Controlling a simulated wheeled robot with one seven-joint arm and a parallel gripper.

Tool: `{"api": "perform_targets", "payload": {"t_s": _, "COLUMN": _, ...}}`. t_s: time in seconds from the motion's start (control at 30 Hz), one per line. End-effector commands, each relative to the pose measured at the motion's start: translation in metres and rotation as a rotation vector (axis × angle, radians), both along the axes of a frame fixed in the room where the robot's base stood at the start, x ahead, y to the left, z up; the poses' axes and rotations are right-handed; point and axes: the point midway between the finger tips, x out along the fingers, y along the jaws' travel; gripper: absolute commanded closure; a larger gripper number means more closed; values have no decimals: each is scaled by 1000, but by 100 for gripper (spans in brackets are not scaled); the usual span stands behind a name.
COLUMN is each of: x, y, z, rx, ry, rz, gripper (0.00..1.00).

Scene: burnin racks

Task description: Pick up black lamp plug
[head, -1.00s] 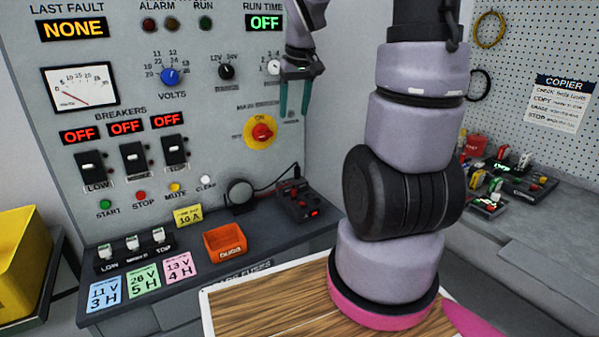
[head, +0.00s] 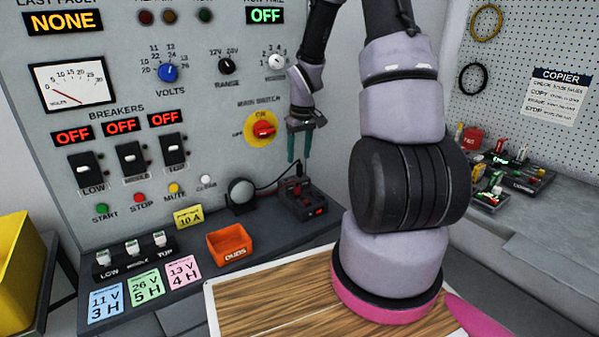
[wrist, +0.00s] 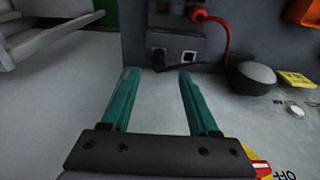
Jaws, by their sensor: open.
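The black lamp plug (wrist: 159,62) appears in the wrist view as a dark shape at the socket face of a dark box, at the end of a black cord. It is small and dark, so its outline is unclear. The cord (head: 275,188) runs from the round dark lamp (head: 241,191) to the box (head: 304,203) on the ledge. My gripper (head: 299,160) points down just above the box, with teal fingers apart and nothing between them. In the wrist view the fingertips (wrist: 159,74) straddle the plug's line of sight; contact does not show.
The grey control panel with the yellow and red main switch (head: 262,130) stands close behind my gripper. A red cord (wrist: 226,38) shows by the box in the wrist view. An orange bin (head: 228,243) sits left on the ledge; a wooden board (head: 270,300) lies in front.

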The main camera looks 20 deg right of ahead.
Motion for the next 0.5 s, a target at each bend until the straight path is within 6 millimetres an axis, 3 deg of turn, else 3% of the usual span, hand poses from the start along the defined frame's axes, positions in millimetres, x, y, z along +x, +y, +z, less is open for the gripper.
{"api": "perform_targets", "payload": {"t_s": 0.23, "x": 1, "y": -2, "z": -38, "rx": 1, "ry": 5, "rz": 2, "gripper": 40}}
{"api": "perform_targets", "payload": {"t_s": 0.5, "x": 3, "y": -2, "z": -47, "rx": 0, "ry": 1, "rz": 0, "gripper": 40}}
